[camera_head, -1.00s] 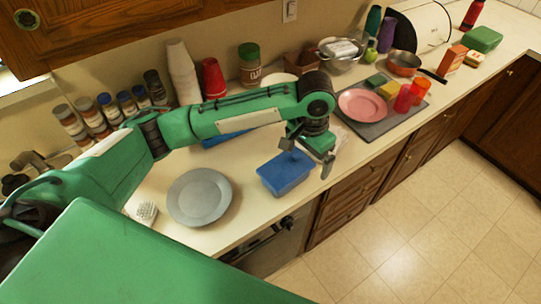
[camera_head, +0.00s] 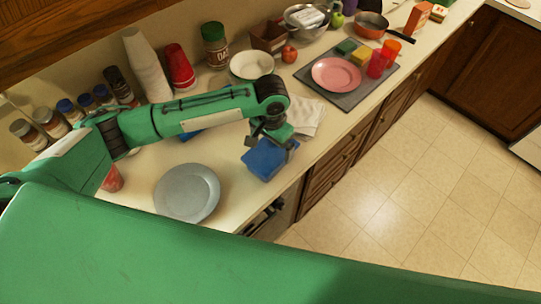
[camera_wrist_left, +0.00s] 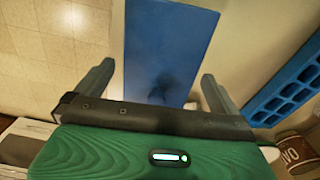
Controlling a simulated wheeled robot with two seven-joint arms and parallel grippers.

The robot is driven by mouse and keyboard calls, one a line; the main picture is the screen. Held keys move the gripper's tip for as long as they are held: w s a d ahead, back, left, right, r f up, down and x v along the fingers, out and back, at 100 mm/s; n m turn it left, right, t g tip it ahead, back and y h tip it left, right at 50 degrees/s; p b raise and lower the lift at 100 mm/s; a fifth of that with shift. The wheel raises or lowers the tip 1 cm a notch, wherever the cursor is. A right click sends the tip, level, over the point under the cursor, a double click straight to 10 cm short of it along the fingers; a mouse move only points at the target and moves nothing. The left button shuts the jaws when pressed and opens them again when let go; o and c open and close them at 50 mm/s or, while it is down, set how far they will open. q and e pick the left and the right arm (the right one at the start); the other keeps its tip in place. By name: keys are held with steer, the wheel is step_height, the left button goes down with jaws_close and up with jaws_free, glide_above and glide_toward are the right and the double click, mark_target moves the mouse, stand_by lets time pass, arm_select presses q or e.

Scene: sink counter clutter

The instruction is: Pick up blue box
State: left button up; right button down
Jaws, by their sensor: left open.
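The blue box (camera_head: 262,162) sits on the counter near its front edge, right of the grey plate. My left gripper (camera_head: 270,147) is open above it, pointing down, and hides part of its top. In the left wrist view the blue box (camera_wrist_left: 170,45) lies between the two spread fingers of the gripper (camera_wrist_left: 156,72), with a gap on each side. A dark shadow falls on the box's surface. I cannot tell how far the fingertips are above it. My right gripper is not in view.
A grey plate (camera_head: 187,192) lies left of the box. A white cloth (camera_head: 305,115) and a dark mat with a pink plate (camera_head: 336,74) are to the right. A blue compartment tray (camera_wrist_left: 287,82) is beside the box, partly hidden by my arm in the head view. Jars and cups line the wall.

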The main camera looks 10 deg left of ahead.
mark_target(269, 151)
arm_select(q)
steer(key=f, duration=0.1)
steer(key=f+p, duration=0.2)
steer(key=f, duration=0.1)
steer(key=shift+s+a+f, duration=0.1)
steer(key=shift+a, duration=0.15)
steer(key=shift+f, duration=0.25)
steer(key=shift+d, duration=0.1)
steer(key=c, duration=0.7)
